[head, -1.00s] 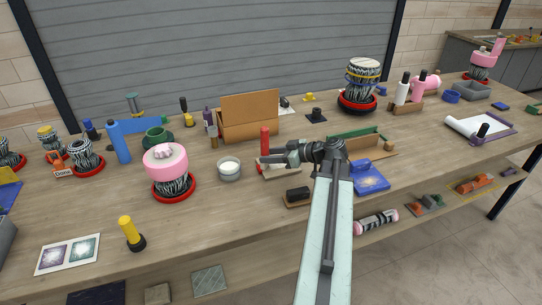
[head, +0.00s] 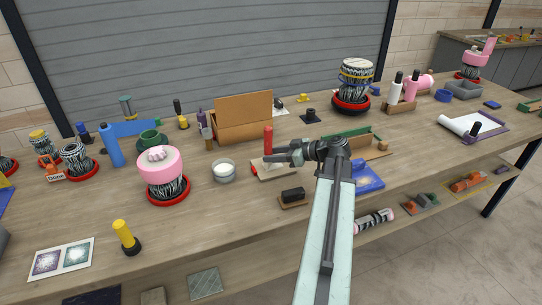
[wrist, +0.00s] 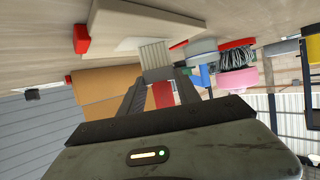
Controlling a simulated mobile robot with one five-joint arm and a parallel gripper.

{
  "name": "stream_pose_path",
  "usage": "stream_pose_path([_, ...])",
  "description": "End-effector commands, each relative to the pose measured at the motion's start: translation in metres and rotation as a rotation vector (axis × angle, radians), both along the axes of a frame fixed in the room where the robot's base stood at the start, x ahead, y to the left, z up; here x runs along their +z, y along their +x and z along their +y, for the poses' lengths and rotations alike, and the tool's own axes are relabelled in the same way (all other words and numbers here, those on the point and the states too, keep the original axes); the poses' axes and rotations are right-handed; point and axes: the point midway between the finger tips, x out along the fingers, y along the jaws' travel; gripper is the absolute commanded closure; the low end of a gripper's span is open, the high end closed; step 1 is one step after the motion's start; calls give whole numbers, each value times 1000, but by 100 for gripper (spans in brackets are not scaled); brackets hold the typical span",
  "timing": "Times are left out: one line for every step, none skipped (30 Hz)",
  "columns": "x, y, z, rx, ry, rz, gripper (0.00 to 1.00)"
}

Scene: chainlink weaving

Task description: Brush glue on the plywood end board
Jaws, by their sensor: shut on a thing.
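My gripper (head: 272,155) is shut on a brush with an upright red handle (head: 267,138). In the wrist view, the red handle (wrist: 163,95) sits between the fingers, with pale bristles (wrist: 155,55) beyond them. A pale board (head: 262,171), seemingly the plywood end board, lies on the bench under the brush; a pale slab (wrist: 150,20) with a whitish patch shows in the wrist view. Whether the bristles touch it I cannot tell. A glass jar of white glue (head: 223,172) stands to the left of the gripper. The gripper partly hides the board.
A black block on a small wooden base (head: 293,196) sits in front of the board. A blue tray (head: 368,177) is to the right, an open cardboard box (head: 243,118) behind. A pink-topped drum (head: 160,168) stands left of the jar.

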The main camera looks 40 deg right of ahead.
Motion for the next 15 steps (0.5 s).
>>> stream_pose_path([1,-1,-4,-1,0,0,100])
stream_pose_path([1,-2,-6,-1,0,0,100])
stream_pose_path([1,-3,-9,-1,0,0,100])
stream_pose_path([1,-3,-10,-1,0,0,100])
stream_pose_path([1,-4,-10,-1,0,0,100])
stream_pose_path([1,-4,-10,-1,0,0,100])
stream_pose_path([1,-4,-10,-1,0,0,100])
stream_pose_path([1,-4,-10,-1,0,0,100])
stream_pose_path([1,-4,-11,-1,0,0,100])
stream_pose_path([0,-5,-12,-1,0,0,100])
stream_pose_path([0,-5,-14,-1,0,0,100])
stream_pose_path([-1,-6,-17,-1,0,0,100])
stream_pose_path([-1,-7,-19,-1,0,0,100])
stream_pose_path([-1,-8,-21,-1,0,0,100])
stream_pose_path([-2,-8,-22,-1,0,0,100])
